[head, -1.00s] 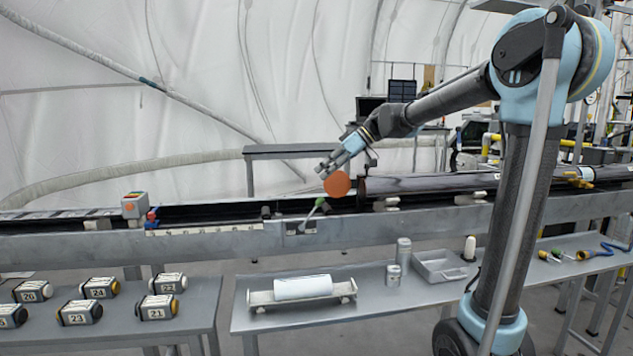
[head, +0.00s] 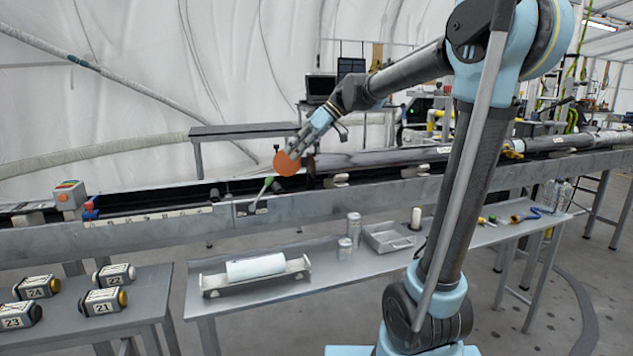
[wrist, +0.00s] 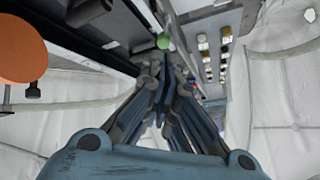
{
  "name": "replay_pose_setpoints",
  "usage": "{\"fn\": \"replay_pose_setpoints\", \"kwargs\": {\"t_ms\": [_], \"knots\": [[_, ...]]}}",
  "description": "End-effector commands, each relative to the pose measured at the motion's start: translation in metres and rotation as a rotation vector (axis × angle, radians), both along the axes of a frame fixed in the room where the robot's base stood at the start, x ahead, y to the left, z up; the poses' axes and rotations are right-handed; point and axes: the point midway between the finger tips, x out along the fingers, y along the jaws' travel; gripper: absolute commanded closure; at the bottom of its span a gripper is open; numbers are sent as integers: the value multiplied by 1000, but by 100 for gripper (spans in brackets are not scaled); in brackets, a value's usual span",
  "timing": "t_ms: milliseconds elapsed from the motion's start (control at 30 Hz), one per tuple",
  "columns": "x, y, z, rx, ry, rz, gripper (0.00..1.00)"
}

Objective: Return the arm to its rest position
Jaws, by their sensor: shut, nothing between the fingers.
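My gripper (head: 293,149) hangs over the long metal bench at the end of my stretched-out arm. In the head view its fingertips sit at the upper edge of an orange disc (head: 287,164), which partly covers them; I cannot tell whether they touch. In the wrist view the fingers (wrist: 160,78) are drawn together with nothing between them. There the orange disc (wrist: 20,50) is at the left, apart from the fingers. A green-ended handle (head: 266,186) on the bench front is below the gripper; its green knob (wrist: 163,42) shows beyond the fingertips.
The bench rail (head: 130,233) with a dark tube (head: 380,158) runs across the view. A lower table holds a white cylinder on a cradle (head: 255,268), cans (head: 353,226) and a tray (head: 388,238). Numbered blocks (head: 103,302) stand left. Open floor shows at right.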

Motion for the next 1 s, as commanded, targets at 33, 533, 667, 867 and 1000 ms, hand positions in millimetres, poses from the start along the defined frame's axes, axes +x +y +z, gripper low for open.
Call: {"fn": "replay_pose_setpoints", "kwargs": {"t_ms": [33,533,667,867,1000], "knots": [[-11,-16,-10,-33,15,-45,100],[-112,-157,-122,-344,165,-560,100],[-140,-191,-155,-412,191,-704,100],[-182,-239,-207,-504,221,-930,100],[-208,-269,-243,-556,232,-1085,100]]}}
